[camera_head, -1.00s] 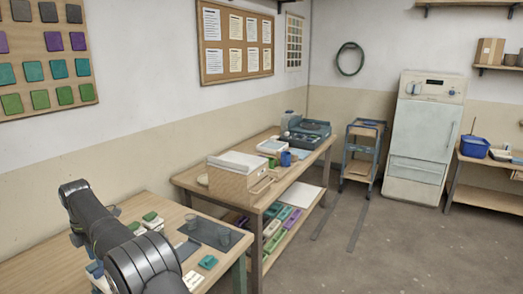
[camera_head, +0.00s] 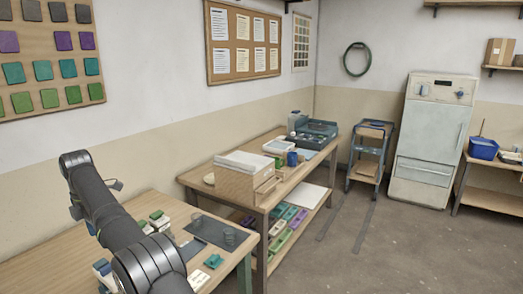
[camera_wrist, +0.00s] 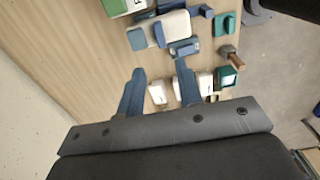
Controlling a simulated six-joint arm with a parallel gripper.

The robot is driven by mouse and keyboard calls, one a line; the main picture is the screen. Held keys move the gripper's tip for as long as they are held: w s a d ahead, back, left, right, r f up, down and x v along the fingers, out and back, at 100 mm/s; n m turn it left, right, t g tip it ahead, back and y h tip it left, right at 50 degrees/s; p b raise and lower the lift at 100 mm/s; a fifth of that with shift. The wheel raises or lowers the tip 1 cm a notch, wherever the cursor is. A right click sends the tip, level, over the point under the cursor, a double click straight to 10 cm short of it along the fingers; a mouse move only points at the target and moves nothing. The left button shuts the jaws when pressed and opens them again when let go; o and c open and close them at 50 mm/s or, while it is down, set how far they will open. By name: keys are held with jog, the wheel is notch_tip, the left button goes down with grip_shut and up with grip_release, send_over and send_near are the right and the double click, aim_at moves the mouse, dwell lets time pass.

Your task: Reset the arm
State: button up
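My gripper (camera_wrist: 158,82) shows in the wrist view with its two blue-grey fingers apart and nothing between the tips. It is over a wooden table (camera_wrist: 75,50), with small white pieces (camera_wrist: 157,93) beyond the gap between the fingers; whether they touch is hard to tell. In the head view my dark arm rises over the near table (camera_head: 60,262) at the lower left, and its gripper is hidden there.
The wrist view shows a white-and-blue container (camera_wrist: 160,32), a green block (camera_wrist: 227,76) and a brown-handled tool (camera_wrist: 231,56). In the head view, clear cups (camera_head: 229,237) stand near a dark mat (camera_head: 208,229). A second bench (camera_head: 262,203) stands behind; floor at right is open.

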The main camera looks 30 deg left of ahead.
jog(key=s+d+r+t+y, duration=0.2)
jog(key=s+d+r+y, duration=0.2)
jog(key=d+r, duration=0.2)
jog(key=shift+r, duration=1.25)
jog(key=shift+d, duration=0.1)
jog(key=o, duration=1.5)
jog(key=d+f+m+g+y, duration=0.2)
jog(key=d+f+m+g, duration=0.2)
jog(key=d+f+m, duration=0.75)
jog(key=a+f, duration=0.1)
jog(key=f, duration=0.1)
jog(key=s+a+f+m, duration=0.1)
jog(key=a+f, duration=0.1)
jog(key=a+f+m, duration=0.1)
jog(key=a+f, duration=0.1)
jog(key=f, duration=0.1)
jog(key=shift+s, duration=0.35)
